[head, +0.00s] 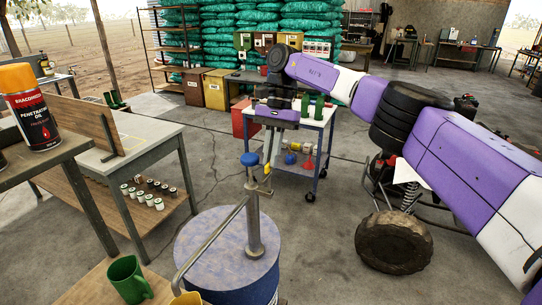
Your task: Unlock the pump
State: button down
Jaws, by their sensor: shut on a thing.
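The pump (255,225) is a grey upright column with a blue cap (250,159), standing on a blue drum (215,245). A long grey rod (207,240) slants from the column down to the left. My gripper (267,172) points down just right of the blue cap, its fingers close together. It is shut on a small yellowish piece at its fingertips, beside the top of the column. The piece is too small to name, and I cannot tell whether it touches the pump. No lock can be made out clearly.
A spray can (36,115) with an orange cap stands on a shelf at left. A green mug (129,279) sits on a wooden surface in front of the drum. A blue cart (318,135) stands behind my gripper. A wheeled vehicle's tyre (394,244) is at right.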

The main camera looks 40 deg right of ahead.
jog(key=c, duration=1.5)
grip_release()
jog(key=shift+c, duration=0.2)
jog(key=shift+w+d+r, duration=0.1)
jog(key=shift+d+r, duration=0.15)
jog(key=shift+r, duration=0.25)
jog(key=s+p+v, duration=0.1)
jog(key=v, duration=0.5)
jog(key=shift+w+r+p, duration=0.35)
jog(key=shift+w, duration=0.1)
jog(key=shift+s, duration=0.1)
